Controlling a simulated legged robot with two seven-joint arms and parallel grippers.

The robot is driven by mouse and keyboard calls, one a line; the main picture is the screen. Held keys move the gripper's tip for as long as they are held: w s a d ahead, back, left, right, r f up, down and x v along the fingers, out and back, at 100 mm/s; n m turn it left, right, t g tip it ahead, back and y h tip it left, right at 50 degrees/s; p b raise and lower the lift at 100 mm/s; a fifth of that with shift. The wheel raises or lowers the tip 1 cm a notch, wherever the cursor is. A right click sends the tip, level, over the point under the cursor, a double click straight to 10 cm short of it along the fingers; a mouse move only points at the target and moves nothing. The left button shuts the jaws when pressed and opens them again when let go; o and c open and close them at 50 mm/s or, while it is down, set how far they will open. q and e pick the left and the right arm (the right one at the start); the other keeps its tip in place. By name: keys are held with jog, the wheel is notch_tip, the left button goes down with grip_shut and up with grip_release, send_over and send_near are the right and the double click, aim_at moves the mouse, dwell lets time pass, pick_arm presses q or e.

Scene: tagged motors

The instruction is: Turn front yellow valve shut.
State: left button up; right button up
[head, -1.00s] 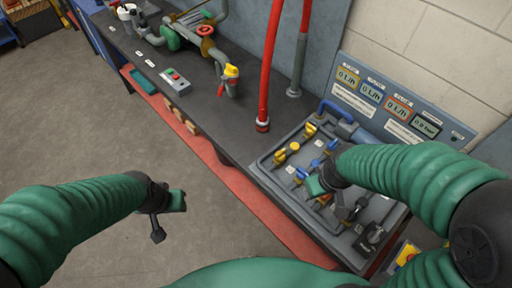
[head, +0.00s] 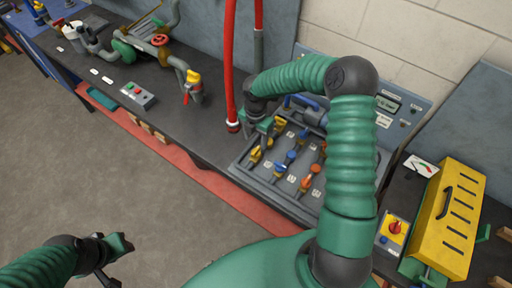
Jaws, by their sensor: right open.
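The valve panel (head: 240,168) is a grey board with rows of yellow, blue and orange valves. The front yellow valve (head: 255,155) is on its left side, near the bench's front edge. Another yellow valve (head: 280,125) is farther back, partly behind my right gripper. My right gripper (head: 259,129) is open, pointing down above the yellow row, just behind the front yellow valve in the picture. I cannot tell whether it touches a valve. My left gripper (head: 113,260) is open and empty over the floor at the bottom left.
Blue valves (head: 291,156) and orange valves (head: 314,169) stand to the right of the yellow row. A red hose (head: 230,70) hangs close to the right gripper. A button box (head: 137,95) lies on the bench. A yellow case (head: 448,215) stands at the right.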

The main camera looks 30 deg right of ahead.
aim_at(256, 150)
jog(key=f, duration=0.5)
jog(key=shift+a+f, duration=0.2)
jog(key=shift+f, duration=0.1)
jog(key=shift+s+d+f+p, duration=0.15)
jog(key=shift+f+p, duration=0.15)
jog(key=shift+f, duration=0.35)
jog(key=shift+d+f, duration=0.15)
grip_shut()
